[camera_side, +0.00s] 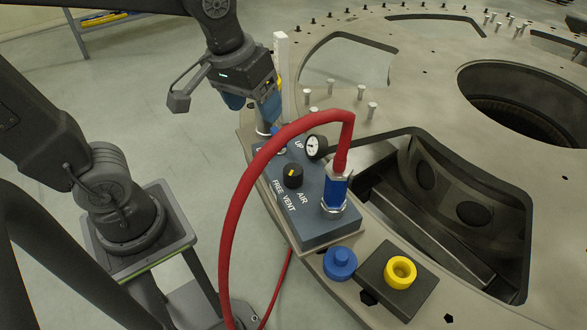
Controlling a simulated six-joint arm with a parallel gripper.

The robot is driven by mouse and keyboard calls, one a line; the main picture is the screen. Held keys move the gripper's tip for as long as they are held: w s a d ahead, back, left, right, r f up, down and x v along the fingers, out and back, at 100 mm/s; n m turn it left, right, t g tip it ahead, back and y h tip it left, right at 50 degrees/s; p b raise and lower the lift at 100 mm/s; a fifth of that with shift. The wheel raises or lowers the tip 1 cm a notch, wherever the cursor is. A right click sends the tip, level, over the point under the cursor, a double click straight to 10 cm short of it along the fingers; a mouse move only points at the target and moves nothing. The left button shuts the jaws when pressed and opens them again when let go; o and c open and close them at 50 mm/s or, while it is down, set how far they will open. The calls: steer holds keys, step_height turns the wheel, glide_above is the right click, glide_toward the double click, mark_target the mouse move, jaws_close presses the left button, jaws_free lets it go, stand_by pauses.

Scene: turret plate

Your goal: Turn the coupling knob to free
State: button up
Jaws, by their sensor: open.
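The black round knob (292,176) sits on the grey-blue control box (318,225), with a small yellow mark on its top. The words FREE, VENT, AIR and UP are printed around it; another label is partly covered by the red hose. The mark is too small to tell which word it points to. My gripper (252,104) is open above the far left end of the box, apart from the knob. A blue fitting with a silver collar (264,127) stands on the box beneath it. I cannot tell whether the jaws touch that fitting.
A red hose (238,190) arches over the box to a blue and silver coupling (335,193). A pressure gauge (316,146) stands behind the knob. The turret plate (430,60) has large openings and upright pins.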

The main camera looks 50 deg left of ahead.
mark_target(294, 168)
steer(key=w+d+f+n+g, duration=0.3)
steer(key=w+f+n, duration=0.1)
steer(key=w, duration=0.2)
steer(key=shift+n, duration=0.3)
steer(key=f, duration=1.3)
steer(key=shift+a+f, duration=0.2)
steer(key=c, duration=0.9)
